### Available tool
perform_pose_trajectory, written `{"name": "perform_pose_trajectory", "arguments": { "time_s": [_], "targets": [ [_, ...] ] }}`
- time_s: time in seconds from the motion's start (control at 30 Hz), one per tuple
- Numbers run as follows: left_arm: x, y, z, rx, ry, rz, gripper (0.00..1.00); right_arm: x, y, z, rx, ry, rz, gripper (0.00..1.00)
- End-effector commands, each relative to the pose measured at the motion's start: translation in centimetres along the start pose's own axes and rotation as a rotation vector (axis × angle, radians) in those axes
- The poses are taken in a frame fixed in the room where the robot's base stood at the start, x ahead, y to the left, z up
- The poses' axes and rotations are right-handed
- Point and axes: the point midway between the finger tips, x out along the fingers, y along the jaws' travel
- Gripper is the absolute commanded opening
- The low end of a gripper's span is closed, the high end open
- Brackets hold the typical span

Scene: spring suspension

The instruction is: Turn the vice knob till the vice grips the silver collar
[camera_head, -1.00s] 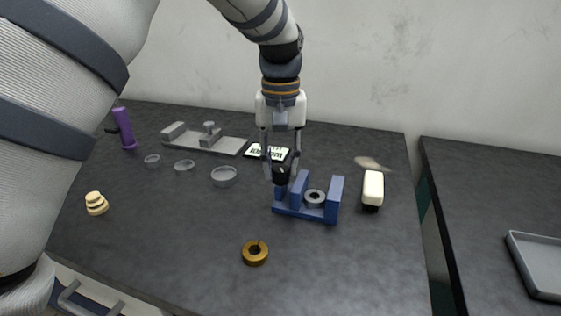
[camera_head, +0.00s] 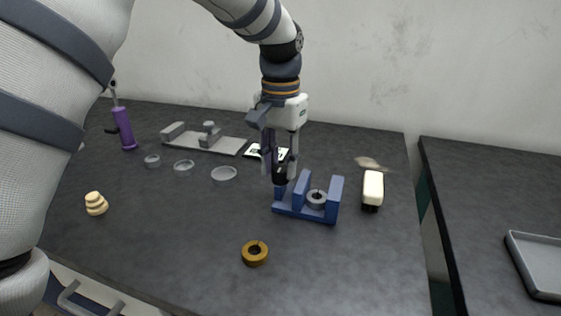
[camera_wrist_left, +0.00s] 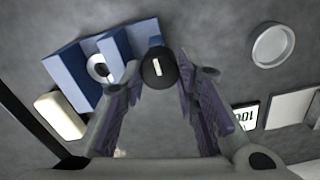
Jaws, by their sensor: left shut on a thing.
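The blue vice (camera_head: 305,205) stands on the dark table, and the silver collar (camera_head: 317,198) sits between its two upright jaws. In the head view a small gap shows between the collar and the right jaw. The black vice knob (camera_head: 280,176) is at the vice's left end; it shows in the left wrist view as a round black knob (camera_wrist_left: 159,68) with a white mark. My left gripper (camera_head: 280,170) points down over the knob and is shut on it, a finger on each side. My right gripper is not in view.
A brass collar (camera_head: 255,253) lies in front of the vice. A white-and-black block (camera_head: 372,190) stands to its right. Several shallow clear dishes (camera_head: 223,174), a grey fixture (camera_head: 205,139) and a small display (camera_head: 266,152) lie behind left.

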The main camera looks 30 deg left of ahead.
Motion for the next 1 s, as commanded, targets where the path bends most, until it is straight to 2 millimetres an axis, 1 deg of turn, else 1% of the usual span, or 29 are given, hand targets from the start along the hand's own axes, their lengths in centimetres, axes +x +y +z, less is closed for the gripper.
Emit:
{"name": "perform_pose_trajectory", "arguments": {
  "time_s": [0.4, 0.43, 0.5, 0.77, 0.83, 0.87, 0.93, 0.97, 1.0],
  "targets": [
    [0.1, 0.0, 0.0, 0.004, -0.001, 0.001, 0.01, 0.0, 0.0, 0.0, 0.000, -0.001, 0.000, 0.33],
    [0.1, 0.0, 0.0, 0.004, -0.001, 0.001, 0.35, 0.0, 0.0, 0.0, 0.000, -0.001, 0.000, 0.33],
    [0.1, 0.0, 0.0, 0.004, -0.001, 0.001, 0.49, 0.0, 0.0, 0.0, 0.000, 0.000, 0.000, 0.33],
    [0.0, 0.0, 0.0, 0.004, 0.000, 0.000, 0.49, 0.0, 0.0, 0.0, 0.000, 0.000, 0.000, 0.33],
    [-0.4, 0.0, -0.1, 0.004, 0.001, 0.000, 0.49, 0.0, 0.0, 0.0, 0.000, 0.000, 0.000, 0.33],
    [-0.8, 0.0, -0.1, 0.004, 0.002, 0.000, 0.49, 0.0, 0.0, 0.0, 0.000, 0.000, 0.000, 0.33],
    [-2.3, 0.0, -0.1, 0.004, 0.005, 0.000, 0.49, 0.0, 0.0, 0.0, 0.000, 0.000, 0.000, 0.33],
    [-3.1, 0.0, -0.1, 0.004, 0.006, 0.000, 0.49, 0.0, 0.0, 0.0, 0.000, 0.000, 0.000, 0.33],
    [-4.3, 0.0, -0.1, 0.004, 0.007, -0.001, 0.49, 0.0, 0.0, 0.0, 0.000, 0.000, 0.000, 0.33]
  ]
}}
